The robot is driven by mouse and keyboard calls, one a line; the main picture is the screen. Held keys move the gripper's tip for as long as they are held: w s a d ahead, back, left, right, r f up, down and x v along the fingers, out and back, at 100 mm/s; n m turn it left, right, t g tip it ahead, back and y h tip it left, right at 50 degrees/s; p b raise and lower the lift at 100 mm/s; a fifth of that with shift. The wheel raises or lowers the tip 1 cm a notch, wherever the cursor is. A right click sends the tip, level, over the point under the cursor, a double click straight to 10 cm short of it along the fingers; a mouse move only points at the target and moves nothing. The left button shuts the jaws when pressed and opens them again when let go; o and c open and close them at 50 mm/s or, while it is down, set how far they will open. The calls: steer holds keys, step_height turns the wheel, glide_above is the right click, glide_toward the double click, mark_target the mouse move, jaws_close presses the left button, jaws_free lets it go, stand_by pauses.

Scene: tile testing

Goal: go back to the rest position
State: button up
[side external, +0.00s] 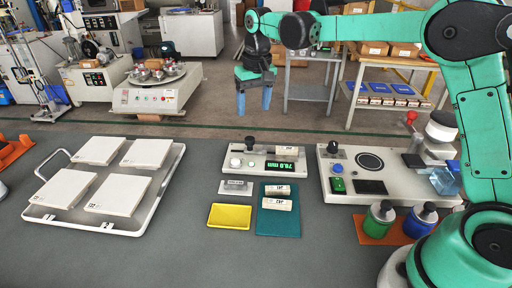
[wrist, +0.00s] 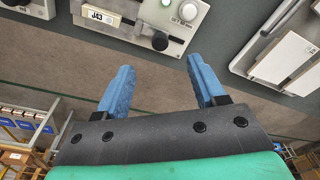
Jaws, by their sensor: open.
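My gripper (side external: 253,110) hangs high, pointing down, near the far side of the grey bench (side external: 290,268). Its two blue fingers are apart, and the gap between them (wrist: 160,68) is empty in the wrist view. Nothing is held. Behind the fingers, the wrist view shows mostly brown floor and the bench's edge. The gauge (side external: 262,165) with a green display stands on the bench below my gripper in the side view. A pale labelled block lies on it, and its label, J43 (wrist: 100,15), shows in the wrist view.
A white-framed tray (side external: 160,192) with several pale tiles lies at left. A teal mat (side external: 277,227) bears two pale blocks, beside a yellow tray (side external: 229,216). A second instrument (side external: 345,194) and bottles on an orange mat (side external: 371,238) stand at right. Air around my gripper looks clear.

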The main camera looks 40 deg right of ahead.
steer(key=s+a+n+t, duration=0.1)
steer(key=s+t, duration=0.5)
steer(key=s, duration=1.1)
steer(key=shift+a+n, duration=0.15)
steer(key=shift+n, duration=0.65)
